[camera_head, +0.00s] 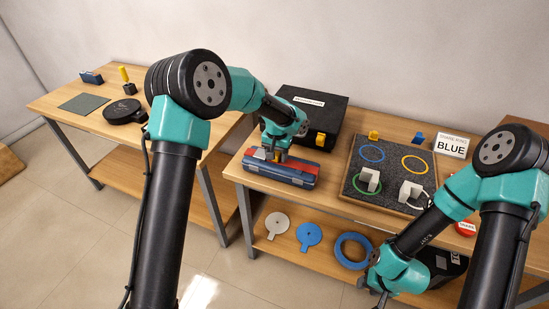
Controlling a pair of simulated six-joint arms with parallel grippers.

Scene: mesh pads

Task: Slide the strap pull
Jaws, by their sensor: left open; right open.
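A blue-grey case with a red band (290,173) lies near the front edge of the middle table. My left gripper (270,157) is open and points down over the left part of this case. A small yellow piece (261,153) shows at its fingers; it may be the strap pull, but the gripper partly hides it. I cannot tell whether the fingers touch it. My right gripper (380,294) is open, low in front of the table near the lower shelf, away from the case.
A black case (312,108) stands behind. A dark speckled tray (388,197) with coloured rings and white blocks lies to the right, by a "BLUE" sign (452,146). The lower shelf holds a blue ring (341,249) and flat paddles (309,235).

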